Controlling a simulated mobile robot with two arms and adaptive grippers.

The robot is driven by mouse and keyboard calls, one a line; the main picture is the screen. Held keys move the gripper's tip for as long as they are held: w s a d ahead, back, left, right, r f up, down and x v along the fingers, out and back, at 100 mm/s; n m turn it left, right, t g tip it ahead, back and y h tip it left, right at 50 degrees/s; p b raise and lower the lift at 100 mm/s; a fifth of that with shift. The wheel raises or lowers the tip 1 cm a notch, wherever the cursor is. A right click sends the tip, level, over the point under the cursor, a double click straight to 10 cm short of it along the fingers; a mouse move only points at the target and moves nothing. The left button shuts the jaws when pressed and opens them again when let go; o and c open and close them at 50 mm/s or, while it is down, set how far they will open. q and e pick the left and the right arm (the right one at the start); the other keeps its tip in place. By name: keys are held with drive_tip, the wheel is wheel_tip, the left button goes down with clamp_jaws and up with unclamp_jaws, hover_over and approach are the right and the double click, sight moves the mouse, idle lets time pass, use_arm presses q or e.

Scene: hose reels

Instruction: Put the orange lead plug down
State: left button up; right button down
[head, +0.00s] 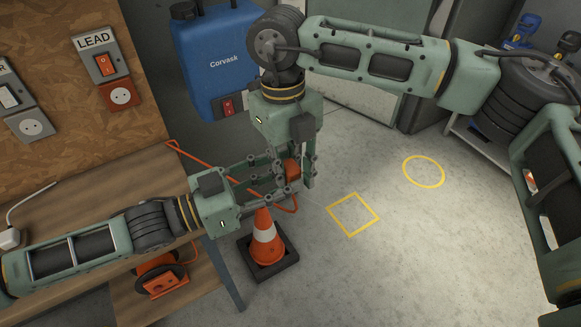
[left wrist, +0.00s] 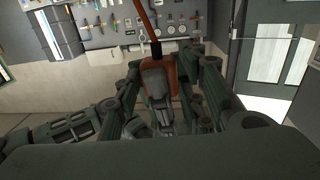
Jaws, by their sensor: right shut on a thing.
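The orange lead plug (head: 291,170) is held up in the air, above and beside the traffic cone. My right gripper (head: 296,176) comes down from above and is shut on it. My left gripper (head: 280,178) reaches in from the left with its fingers spread on either side of the plug. In the left wrist view the plug (left wrist: 171,75) sits between the left fingers, partly hidden by a grey part in front. Its orange cord (head: 222,177) runs from the bench edge and loops below the grippers.
A traffic cone (head: 265,238) on a dark base stands below the grippers. The wooden bench (head: 85,190) is at left, with an orange reel (head: 160,280) on its lower shelf. A yellow square (head: 352,214) and circle (head: 424,171) mark clear floor. A blue Corvask tank (head: 215,75) stands behind.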

use_arm(q)
drive_tip(key=shift+o, duration=1.3)
